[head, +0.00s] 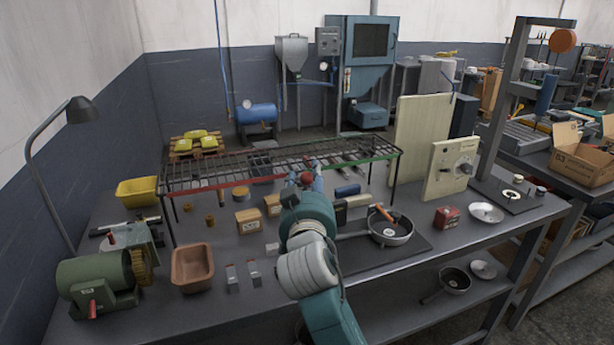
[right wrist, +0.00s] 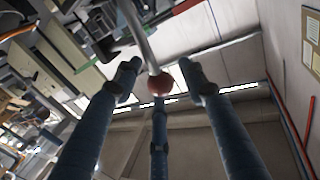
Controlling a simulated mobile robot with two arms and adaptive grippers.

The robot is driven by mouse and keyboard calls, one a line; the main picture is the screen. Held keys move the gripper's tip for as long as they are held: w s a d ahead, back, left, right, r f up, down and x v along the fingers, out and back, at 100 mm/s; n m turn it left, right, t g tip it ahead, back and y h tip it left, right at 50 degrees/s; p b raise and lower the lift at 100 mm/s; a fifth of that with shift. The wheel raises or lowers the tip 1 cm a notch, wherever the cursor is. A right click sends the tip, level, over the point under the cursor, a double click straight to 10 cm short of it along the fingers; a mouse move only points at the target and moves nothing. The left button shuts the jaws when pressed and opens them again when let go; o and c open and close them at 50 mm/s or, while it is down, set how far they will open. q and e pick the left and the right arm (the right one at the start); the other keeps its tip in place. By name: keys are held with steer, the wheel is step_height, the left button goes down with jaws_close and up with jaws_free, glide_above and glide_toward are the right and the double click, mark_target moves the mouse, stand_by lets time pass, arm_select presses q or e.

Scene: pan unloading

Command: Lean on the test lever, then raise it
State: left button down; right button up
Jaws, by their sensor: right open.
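The lever shows in the right wrist view as a grey rod with a red ball knob (right wrist: 159,85) at its end. The knob sits between the spread fingers of my right gripper (right wrist: 160,80), and a gap shows between it and the two side fingers. Whether the third finger touches it, I cannot tell. In the head view my right gripper (head: 310,181) is open at the wire rack, and a red knob (head: 305,177) shows at its fingertips. My arm hides the lever's base there. My left gripper is not in view.
The wire rack (head: 240,170) spans the back of the bench. A pan (head: 391,236) holding a hammer stands right of my arm, near a cream panel with a dial (head: 440,185). A brown bin (head: 192,278) and a green grinder (head: 95,280) stand at left.

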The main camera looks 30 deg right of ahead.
steer(key=shift+w+d, duration=0.1)
steer(key=shift+w, duration=0.1)
steer(key=shift+c, duration=0.3)
jaws_close()
